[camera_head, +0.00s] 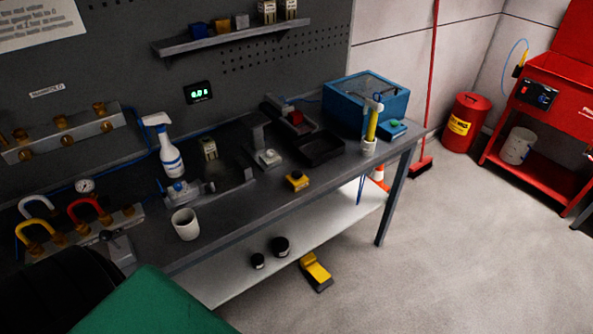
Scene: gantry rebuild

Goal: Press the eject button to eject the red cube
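A red cube (296,117) sits in a dark fixture (280,106) toward the back of the workbench. A small yellow box with a dark top (297,181) stands at the bench's front edge. A small blue box with a green button (394,125) is at the right end, beside a larger blue box (366,98). I cannot tell which of these is the eject button. Neither of my grippers shows in the head view.
A black tray (319,149) lies in front of the cube's fixture. A white cup (186,224), a spray bottle (164,147) and a holder with a yellow tool (369,146) stand on the workbench (237,212). The floor to the right is largely clear.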

